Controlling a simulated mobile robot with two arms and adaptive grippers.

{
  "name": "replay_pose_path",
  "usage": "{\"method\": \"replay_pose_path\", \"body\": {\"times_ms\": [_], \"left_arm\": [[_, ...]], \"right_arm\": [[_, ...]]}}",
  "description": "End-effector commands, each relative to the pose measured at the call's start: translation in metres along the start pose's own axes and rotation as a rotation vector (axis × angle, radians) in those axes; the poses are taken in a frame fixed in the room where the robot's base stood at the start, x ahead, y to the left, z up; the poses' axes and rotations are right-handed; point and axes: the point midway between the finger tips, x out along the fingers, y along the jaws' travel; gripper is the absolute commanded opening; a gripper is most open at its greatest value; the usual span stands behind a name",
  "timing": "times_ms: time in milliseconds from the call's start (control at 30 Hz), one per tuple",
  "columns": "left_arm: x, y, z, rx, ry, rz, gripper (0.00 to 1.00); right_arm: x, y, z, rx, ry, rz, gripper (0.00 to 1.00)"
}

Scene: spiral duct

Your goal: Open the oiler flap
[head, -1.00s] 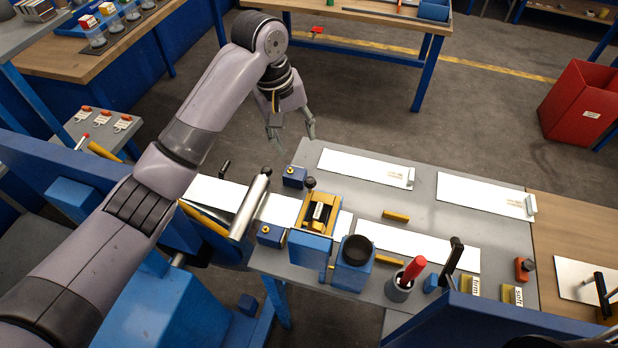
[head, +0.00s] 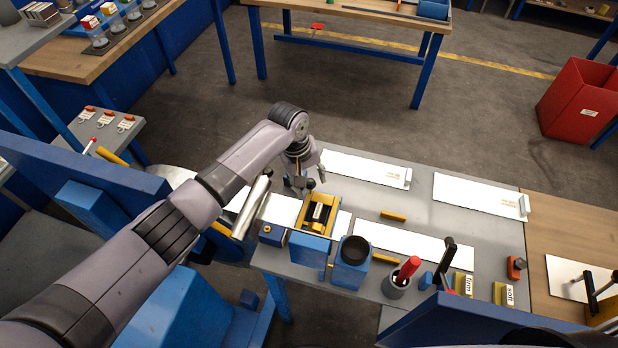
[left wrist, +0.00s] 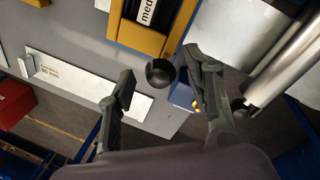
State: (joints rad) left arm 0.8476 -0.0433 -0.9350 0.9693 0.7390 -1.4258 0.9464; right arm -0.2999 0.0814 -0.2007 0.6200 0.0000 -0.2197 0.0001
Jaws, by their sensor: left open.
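A yellow-framed unit (head: 334,214) on a blue housing stands at the front of the grey bench; I take it for the oiler, though no part is clearly marked as its flap. A round black knob (left wrist: 160,72) stands at its far-left corner. My left gripper (head: 309,172) is open just beyond the unit, pointing down. In the left wrist view the knob appears between the open fingers (left wrist: 158,70), and I see no finger closed on it. A "med" label (left wrist: 147,10) shows inside the frame. My right gripper is not in view.
A blue block with a black round top (head: 354,250) and a cup with a red-handled tool (head: 398,286) stand to the right. White sheets (head: 365,168) lie on the bench.

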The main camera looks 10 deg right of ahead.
Motion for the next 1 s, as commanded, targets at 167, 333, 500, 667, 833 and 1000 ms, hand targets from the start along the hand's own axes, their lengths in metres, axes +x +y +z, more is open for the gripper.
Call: {"method": "replay_pose_path", "body": {"times_ms": [167, 333, 500, 667, 833, 1000], "left_arm": [[0.0051, -0.0003, 0.0001, 0.000, 0.000, 0.000, 0.47], [0.0050, -0.0003, 0.0000, 0.000, 0.000, 0.000, 0.47], [0.0048, -0.0003, 0.0000, 0.000, 0.000, 0.000, 0.37], [0.0046, -0.0003, -0.0001, 0.000, 0.000, 0.000, 0.26], [0.0045, -0.0004, -0.0002, 0.000, 0.000, -0.001, 0.15], [0.0045, -0.0005, -0.0003, 0.000, 0.001, -0.001, 0.03]], "right_arm": [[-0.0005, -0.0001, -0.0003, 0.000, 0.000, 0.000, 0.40], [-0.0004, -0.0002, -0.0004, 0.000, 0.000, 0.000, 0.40], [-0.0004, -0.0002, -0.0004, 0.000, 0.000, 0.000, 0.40], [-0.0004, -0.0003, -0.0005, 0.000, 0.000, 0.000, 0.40], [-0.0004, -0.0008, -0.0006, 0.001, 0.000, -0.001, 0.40], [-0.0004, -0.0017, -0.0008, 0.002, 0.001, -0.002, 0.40]]}}
